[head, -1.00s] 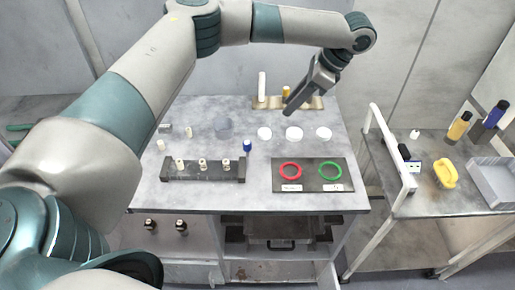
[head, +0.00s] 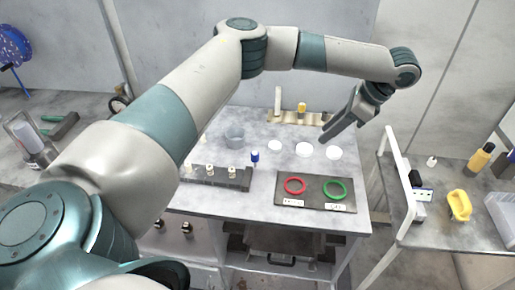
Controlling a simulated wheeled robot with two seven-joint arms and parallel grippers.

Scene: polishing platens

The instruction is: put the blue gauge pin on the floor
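The blue gauge pin (head: 255,156) stands upright on the grey table, just off the right end of the dark rack. It has a blue top and a paler lower part. My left gripper (head: 323,141) hangs above the back right of the table, to the right of the blue pin and apart from it. It points down and to the left. Its fingers look like one dark bar from this side, so its opening does not show, and I see nothing held. My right gripper is out of view. The floor (head: 400,272) shows at the lower right.
The dark rack (head: 243,183) holds several pale pins. A dark board (head: 315,204) carries a red ring (head: 295,186) and a green ring (head: 334,189). White discs (head: 304,149) lie behind it. A cart (head: 440,235) with a yellow item (head: 459,205) stands right of the table (head: 250,220).

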